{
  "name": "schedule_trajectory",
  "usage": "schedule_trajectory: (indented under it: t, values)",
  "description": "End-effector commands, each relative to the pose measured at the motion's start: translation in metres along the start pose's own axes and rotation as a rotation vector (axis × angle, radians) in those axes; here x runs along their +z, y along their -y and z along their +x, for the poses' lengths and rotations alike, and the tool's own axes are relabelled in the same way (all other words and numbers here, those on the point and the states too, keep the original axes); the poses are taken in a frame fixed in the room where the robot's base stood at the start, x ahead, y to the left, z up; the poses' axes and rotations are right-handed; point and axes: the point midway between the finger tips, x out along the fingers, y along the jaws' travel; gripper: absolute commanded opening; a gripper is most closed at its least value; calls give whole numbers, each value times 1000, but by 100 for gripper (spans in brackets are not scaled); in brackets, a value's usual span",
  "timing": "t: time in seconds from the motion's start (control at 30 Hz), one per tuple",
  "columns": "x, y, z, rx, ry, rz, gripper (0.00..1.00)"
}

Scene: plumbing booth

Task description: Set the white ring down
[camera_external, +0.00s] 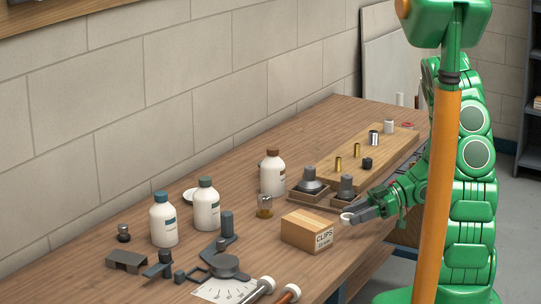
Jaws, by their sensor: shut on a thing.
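The white ring (346,218) is at the tip of my gripper (353,216), near the front edge of the wooden workbench. My gripper is shut on the ring, just right of the cardboard clips box (309,230). The ring looks held above the bench top, but its exact height is hard to tell. My fingers hide part of the ring.
Dark fittings (311,182) sit in trays behind my gripper, beside a wooden board (345,172) with small metal parts. Tools lie at the front left. Bare bench (345,255) lies right of the clips box.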

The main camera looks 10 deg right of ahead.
Motion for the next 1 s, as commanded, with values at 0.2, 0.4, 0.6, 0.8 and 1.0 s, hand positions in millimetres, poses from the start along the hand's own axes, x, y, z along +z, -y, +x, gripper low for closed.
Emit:
schedule_trajectory:
  t: [0.2, 0.4, 0.6, 0.8, 1.0]
  values:
    - [7, 0, 3, 0, -2, 1, 16]
    - [22, 0, 7, -1, -1, 2, 16]
    - [38, 0, 12, 1, -4, 1, 16]
    - [43, 0, 14, 0, 0, -1, 16]
    - [43, 0, 14, 0, 0, -1, 16]
